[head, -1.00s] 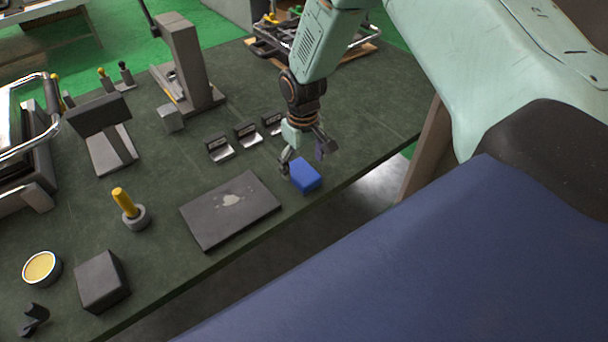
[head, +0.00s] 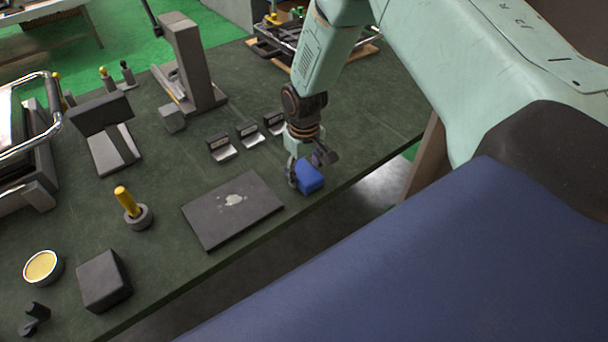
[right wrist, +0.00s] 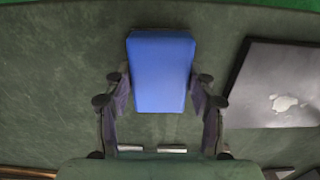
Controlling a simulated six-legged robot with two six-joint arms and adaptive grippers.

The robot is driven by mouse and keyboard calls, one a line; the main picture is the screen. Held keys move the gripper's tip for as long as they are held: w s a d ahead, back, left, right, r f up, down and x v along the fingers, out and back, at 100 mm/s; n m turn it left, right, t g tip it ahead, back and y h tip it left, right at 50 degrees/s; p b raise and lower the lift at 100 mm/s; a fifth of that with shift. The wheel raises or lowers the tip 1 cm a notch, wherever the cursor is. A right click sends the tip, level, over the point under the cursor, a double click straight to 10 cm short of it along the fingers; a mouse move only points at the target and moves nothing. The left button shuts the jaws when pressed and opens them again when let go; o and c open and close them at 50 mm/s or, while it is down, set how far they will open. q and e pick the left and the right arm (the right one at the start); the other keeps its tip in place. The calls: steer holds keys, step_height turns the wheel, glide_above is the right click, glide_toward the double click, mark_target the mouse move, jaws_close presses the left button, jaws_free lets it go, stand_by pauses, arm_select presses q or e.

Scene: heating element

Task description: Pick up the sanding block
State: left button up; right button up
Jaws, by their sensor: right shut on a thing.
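The sanding block appears to be the blue block (head: 309,177) near the table's right front edge. My right gripper (head: 308,172) is over it from above, with a finger on each side, and is shut on it. In the right wrist view the blue block (right wrist: 161,72) sits between the fingertips of my right gripper (right wrist: 160,92), its far end reaching past them. The gripper hides part of the block in the head view. I cannot tell whether the block is touching the table. My left gripper is not in view.
A flat dark plate (head: 233,208) with a pale patch lies left of the blue block. Several small labelled holders (head: 248,135) stand behind it. A dark cube (head: 104,281), a round yellow tin (head: 43,267) and a yellow-handled tool (head: 126,201) are farther left. The table edge is close.

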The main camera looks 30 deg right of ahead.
mark_target(305, 171)
steer(key=shift+d, duration=0.15)
steer(key=c, duration=0.4)
steer(key=shift+r, duration=0.3)
step_height(305, 171, up, 9)
steer(key=shift+f+p, duration=0.2)
steer(key=shift+p, duration=0.15)
steer(key=shift+r, duration=0.4)
